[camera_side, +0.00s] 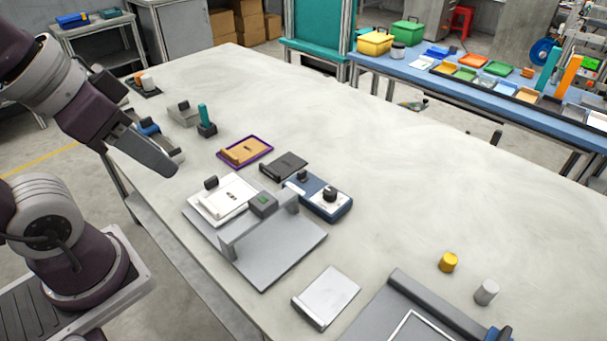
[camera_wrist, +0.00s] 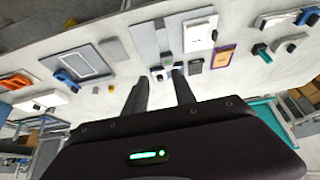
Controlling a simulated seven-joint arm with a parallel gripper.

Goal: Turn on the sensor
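A dark sensor-like block with a green mark (camera_side: 263,203) sits on a grey bracket over a grey base plate (camera_side: 270,258); that plate also shows in the wrist view (camera_wrist: 145,40). Behind it is a blue box (camera_side: 338,211) with a white face and a black knob (camera_side: 329,193). No label shows which of these is the sensor. In the wrist view the blue box is partly hidden near the fingertips. My gripper (camera_wrist: 160,76) is open and empty, its two fingers apart. In the side view it is above the table's left edge, left of the bracket, touching nothing.
A white plate with a black knob (camera_side: 238,190), a dark plate (camera_side: 290,162) and an orange plate in a purple tray (camera_side: 234,161) lie close by. A silver plate (camera_side: 326,296), yellow cylinder (camera_side: 448,262) and grey cylinder (camera_side: 486,292) are nearer the front. The table's far middle is clear.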

